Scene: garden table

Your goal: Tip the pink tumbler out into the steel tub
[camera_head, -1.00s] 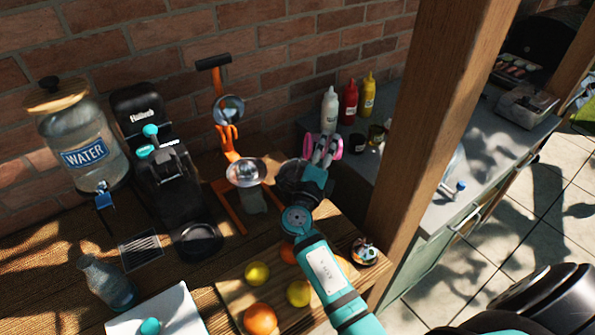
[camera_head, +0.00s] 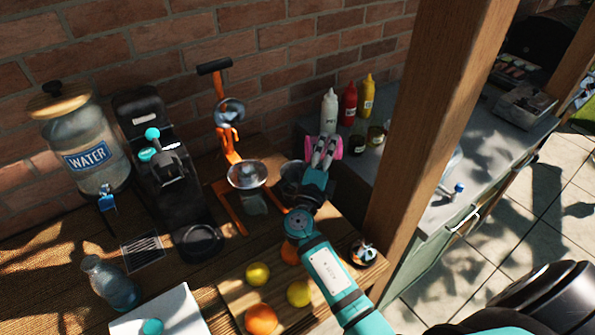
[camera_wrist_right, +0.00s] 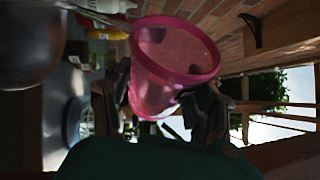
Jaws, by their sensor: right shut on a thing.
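The pink tumbler (camera_head: 338,147) is held at my right gripper (camera_head: 323,152), over the right end of the wooden table near the grey counter. In the right wrist view the tumbler (camera_wrist_right: 165,90) sits between the two fingers, which are shut on its sides. Its open mouth shows there, but the wrist picture is rolled, and I cannot see what is inside. The steel tub (camera_head: 290,170) stands just left of the gripper, partly hidden by it. A grey rounded metal wall, seemingly the tub (camera_wrist_right: 30,45), fills the wrist view's upper left. My left gripper is not in view.
Sauce bottles (camera_head: 349,104) stand behind the tumbler on the counter. A wooden post (camera_head: 425,150) rises close on the right. A board (camera_head: 236,292) with fruit lies in front.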

